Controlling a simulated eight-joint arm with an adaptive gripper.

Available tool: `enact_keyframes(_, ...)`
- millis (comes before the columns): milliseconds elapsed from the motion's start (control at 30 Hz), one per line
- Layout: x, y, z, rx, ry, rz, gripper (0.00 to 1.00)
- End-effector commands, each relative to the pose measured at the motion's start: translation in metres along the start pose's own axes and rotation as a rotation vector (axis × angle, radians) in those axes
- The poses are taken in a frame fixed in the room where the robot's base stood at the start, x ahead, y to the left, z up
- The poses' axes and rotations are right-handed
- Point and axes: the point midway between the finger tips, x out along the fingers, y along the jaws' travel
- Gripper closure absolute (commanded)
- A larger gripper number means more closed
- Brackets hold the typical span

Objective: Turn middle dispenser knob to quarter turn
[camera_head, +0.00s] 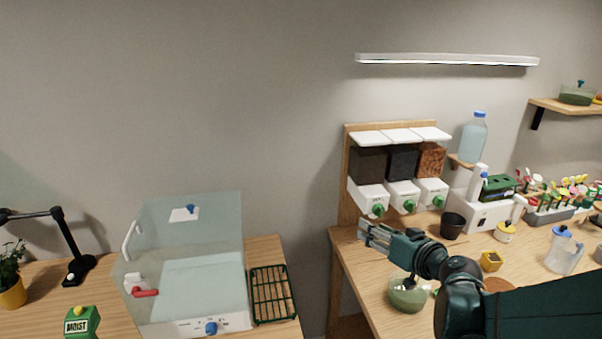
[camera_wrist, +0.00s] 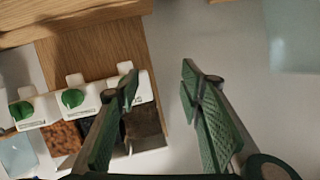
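The dispenser rack holds three white dispensers with green knobs. The middle dispenser (camera_head: 402,189) has a dark fill, and its green knob (camera_head: 409,206) faces forward. In the wrist view the middle knob (camera_wrist: 72,98) is left of my gripper, apart from it. The left dispenser's knob (camera_head: 377,210) is partly hidden by a finger in the wrist view. My gripper (camera_head: 366,234) is open and empty, in front of and below the left dispenser. In the wrist view its two fingers (camera_wrist: 160,85) stand wide apart with wall between them. The middle knob's exact angle is too small to tell.
A black cup (camera_head: 452,226) stands right of the dispensers. The clear-sided propagation box (camera_head: 190,270) and a green wire rack (camera_head: 272,293) are on the left table, beyond a gap.

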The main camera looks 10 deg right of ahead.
Motion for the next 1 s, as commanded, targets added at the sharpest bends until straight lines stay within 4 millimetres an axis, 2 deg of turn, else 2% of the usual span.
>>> enact_keyframes(33, 0.001, 0.013, -0.003, 0.002, 0.025, 0.010, 0.62)
enact_keyframes(233, -0.003, 0.056, -0.014, 0.000, 0.128, 0.045, 0.62)
enact_keyframes(600, -0.025, 0.133, -0.026, -0.010, 0.302, 0.136, 0.62)
enact_keyframes(800, -0.034, 0.154, -0.028, -0.015, 0.349, 0.166, 0.62)
enact_keyframes(1000, -0.036, 0.158, -0.029, -0.016, 0.358, 0.172, 0.62)
